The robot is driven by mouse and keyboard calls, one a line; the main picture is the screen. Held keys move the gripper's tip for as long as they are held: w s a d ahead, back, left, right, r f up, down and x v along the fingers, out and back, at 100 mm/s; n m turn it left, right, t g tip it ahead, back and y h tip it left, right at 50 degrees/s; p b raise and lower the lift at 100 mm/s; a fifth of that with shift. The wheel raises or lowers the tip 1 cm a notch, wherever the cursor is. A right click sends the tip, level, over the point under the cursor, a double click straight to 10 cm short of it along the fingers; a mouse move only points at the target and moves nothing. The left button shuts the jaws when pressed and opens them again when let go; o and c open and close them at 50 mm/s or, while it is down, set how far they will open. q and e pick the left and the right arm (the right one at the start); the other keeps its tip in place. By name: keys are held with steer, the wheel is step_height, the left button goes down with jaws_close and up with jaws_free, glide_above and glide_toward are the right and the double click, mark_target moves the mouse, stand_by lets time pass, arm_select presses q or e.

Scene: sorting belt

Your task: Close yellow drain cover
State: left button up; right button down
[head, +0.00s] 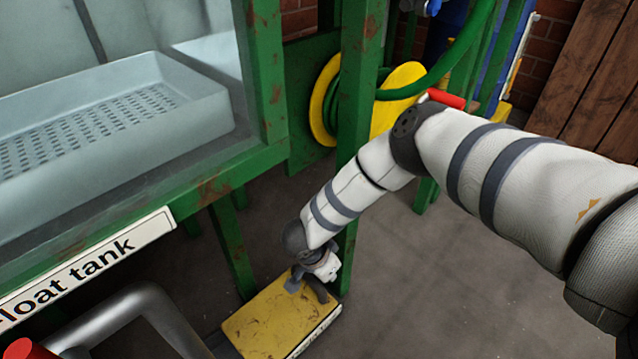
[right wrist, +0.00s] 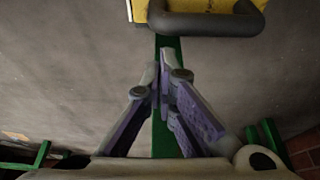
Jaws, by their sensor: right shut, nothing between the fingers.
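The yellow drain cover (head: 265,322) is a scuffed yellow plate low near the floor, at the bottom middle of the head view. A white label strip runs along its right edge. A dark grey bar handle (head: 319,291) stands at its upper right. In the right wrist view, the cover's yellow edge (right wrist: 206,6) and the handle (right wrist: 205,25) show at the top. My right gripper (right wrist: 162,75) is shut and empty, with its fingertips just short of the handle in that picture. In the head view the gripper (head: 294,282) overlaps the cover, partly hidden by its wrist. I cannot tell whether it touches.
A green frame with posts (head: 362,120) stands close beside my right arm and carries the float tank (head: 200,105). A grey pipe (head: 135,305) bends at the lower left. A green hose (head: 450,75) hangs on a yellow reel behind. The floor at right (head: 440,285) is clear.

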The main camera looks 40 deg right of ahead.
steer(key=shift+b+x, duration=0.4)
steer(key=shift+x, duration=0.9)
steer(key=shift+w, duration=0.15)
steer(key=shift+a, duration=0.1)
glide_above(291, 329)
